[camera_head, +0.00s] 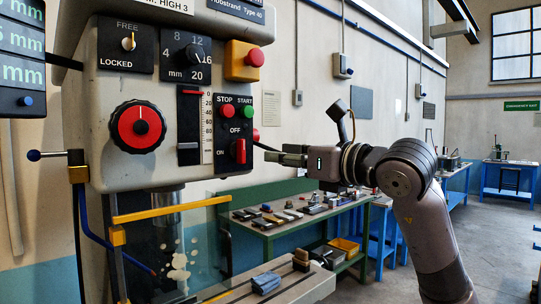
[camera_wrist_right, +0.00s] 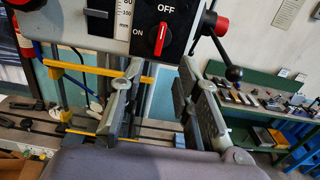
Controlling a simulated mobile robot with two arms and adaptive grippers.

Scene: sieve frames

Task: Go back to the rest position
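My right gripper (camera_head: 278,156) is just right of the drill press's control panel (camera_head: 181,90), with its fingers pointing left towards it. In the right wrist view its two fingers are spread wide and the gap between them (camera_wrist_right: 162,80) is empty. The red OFF/ON switch (camera_head: 239,151) sits on the panel; it also shows in the wrist view (camera_wrist_right: 160,38), beyond the fingers, with its handle nearly upright. No contact between the gripper and the panel is visible. My left gripper is in neither view.
A black-knobbed lever (camera_wrist_right: 232,73) sticks out from the press on the right, close to my fingers in the wrist view. The guard's yellow bar (camera_head: 170,208) is lower left. A green workbench (camera_head: 276,233) with small parts stands behind; open floor (camera_head: 499,240) lies right.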

